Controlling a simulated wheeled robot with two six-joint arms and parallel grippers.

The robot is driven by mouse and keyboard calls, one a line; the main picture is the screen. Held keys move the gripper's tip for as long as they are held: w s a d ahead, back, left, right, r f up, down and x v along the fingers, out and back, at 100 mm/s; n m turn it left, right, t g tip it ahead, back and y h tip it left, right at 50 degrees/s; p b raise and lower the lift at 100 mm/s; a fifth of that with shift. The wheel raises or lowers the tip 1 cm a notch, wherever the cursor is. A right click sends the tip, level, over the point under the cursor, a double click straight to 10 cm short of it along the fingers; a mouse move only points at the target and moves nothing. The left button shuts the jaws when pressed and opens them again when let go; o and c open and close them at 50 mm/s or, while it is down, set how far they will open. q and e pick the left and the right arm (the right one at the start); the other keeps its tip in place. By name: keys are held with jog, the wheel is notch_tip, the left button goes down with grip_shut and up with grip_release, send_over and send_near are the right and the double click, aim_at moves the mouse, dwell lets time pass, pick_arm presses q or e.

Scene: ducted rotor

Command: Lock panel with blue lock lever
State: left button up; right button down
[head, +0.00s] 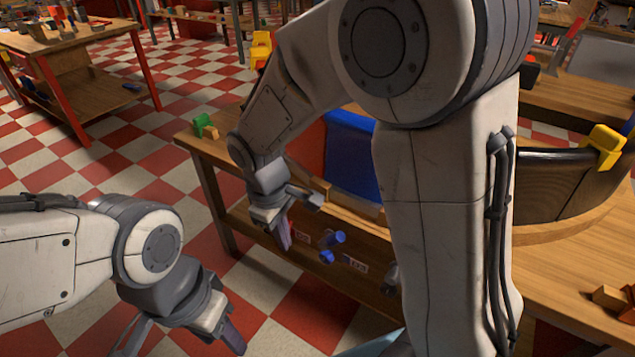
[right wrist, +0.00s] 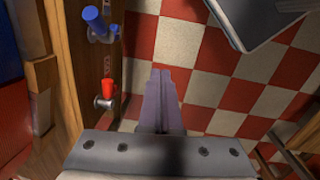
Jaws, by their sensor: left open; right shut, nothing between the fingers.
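The blue lock lever (head: 332,245) sits on the wooden front edge of the workbench (head: 204,150), below the blue panel (head: 352,155). The right wrist view also shows the blue lever (right wrist: 95,20) on a grey mount at the upper left. A red lever (right wrist: 108,88) on a similar mount is nearer to my gripper there. My right gripper (head: 287,238) is shut and empty, pointing down left of the blue lever and apart from it; its fingers (right wrist: 155,97) fill the middle of the wrist view. My left gripper (head: 185,346) is open and empty at the lower left.
My right arm hides much of the bench and the panel's right side. A green block (head: 204,122) lies on the bench's left corner. A curved dark part with a yellow clip (head: 604,145) stands at the right. The checkered floor before the bench is clear.

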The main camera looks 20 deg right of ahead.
jog(key=w+d+r+h+p, duration=0.1)
jog(key=w+d+r+p, duration=0.45)
jog(key=w+p, duration=0.25)
send_over(329, 237)
jog(key=w+a, duration=0.2)
jog(key=a, duration=0.1)
notch_tip(329, 237, down, 12)
jog(key=r, duration=0.1)
jog(key=shift+s+d+f+n+g+b, duration=0.2)
jog(key=shift+s+d+f+b, duration=0.1)
jog(key=shift+s+d+f, duration=0.2)
jog(key=shift+s+d+f+n+g+b, duration=0.1)
jog(key=shift+s+d+f+n+b, duration=0.2)
jog(key=shift+d+f, duration=0.3)
pick_arm(q)
notch_tip(329, 237, up, 10)
jog(key=shift+f, duration=0.15)
jog(key=shift+d, duration=0.15)
pick_arm(e)
jog(key=shift+s, duration=0.1)
